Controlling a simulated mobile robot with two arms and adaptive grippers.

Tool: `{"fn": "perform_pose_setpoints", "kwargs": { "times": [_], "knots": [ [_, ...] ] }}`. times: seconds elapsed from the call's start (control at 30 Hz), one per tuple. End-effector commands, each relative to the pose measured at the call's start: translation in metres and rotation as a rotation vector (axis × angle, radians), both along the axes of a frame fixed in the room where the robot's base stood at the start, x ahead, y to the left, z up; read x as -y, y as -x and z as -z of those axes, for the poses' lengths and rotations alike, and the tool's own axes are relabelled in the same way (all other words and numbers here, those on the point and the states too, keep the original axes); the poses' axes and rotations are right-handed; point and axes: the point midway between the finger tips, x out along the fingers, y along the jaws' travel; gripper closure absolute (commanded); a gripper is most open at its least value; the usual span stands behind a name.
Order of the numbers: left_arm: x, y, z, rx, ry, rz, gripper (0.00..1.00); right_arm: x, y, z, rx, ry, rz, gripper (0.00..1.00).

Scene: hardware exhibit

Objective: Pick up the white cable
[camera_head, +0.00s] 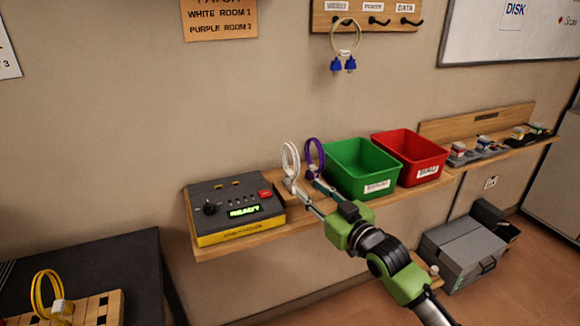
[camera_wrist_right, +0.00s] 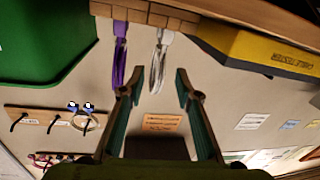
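The white cable (camera_head: 290,161) is a looped cable standing upright on the wooden shelf, between the black and yellow tester and the purple cable (camera_head: 315,157). My right gripper (camera_head: 307,187) reaches in from the lower right, with its fingertips close to the foot of the white cable. In the right wrist view, which is upside down, the gripper (camera_wrist_right: 154,84) is open. The white cable (camera_wrist_right: 158,66) shows in the gap between its fingers, and the purple cable (camera_wrist_right: 120,62) shows beside the left finger. I cannot tell whether a finger touches either cable. My left gripper is not in view.
The tester (camera_head: 235,208) with a READY display stands left of the cables. A green bin (camera_head: 362,170) and a red bin (camera_head: 411,158) stand to the right. A blue-ended cable (camera_head: 345,47) hangs on the wall rack. A yellow cable (camera_head: 48,294) is at lower left.

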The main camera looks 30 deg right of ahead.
Motion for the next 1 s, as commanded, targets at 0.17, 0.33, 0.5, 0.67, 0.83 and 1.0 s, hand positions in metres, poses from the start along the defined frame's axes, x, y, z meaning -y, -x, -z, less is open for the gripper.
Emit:
{"fn": "perform_pose_setpoints", "kwargs": {
  "times": [0.17,0.33,0.5,0.67,0.83,1.0],
  "knots": [
    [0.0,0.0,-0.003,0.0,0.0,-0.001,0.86,-0.002,-0.024,-0.001,0.0,0.0,0.001,0.69],
    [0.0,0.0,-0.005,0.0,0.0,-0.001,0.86,-0.003,-0.034,-0.002,0.0,0.0,0.0,0.69],
    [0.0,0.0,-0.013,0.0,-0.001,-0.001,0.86,-0.008,-0.058,-0.01,0.001,-0.002,0.0,0.69],
    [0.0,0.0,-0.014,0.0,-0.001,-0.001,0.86,-0.01,-0.076,-0.008,-0.001,0.0,0.0,0.69],
    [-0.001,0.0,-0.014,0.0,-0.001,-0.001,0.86,-0.011,-0.081,-0.007,-0.002,0.001,-0.001,0.69],
    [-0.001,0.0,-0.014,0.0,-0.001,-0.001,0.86,-0.011,-0.081,-0.007,-0.002,0.001,-0.001,0.8]
  ]
}}
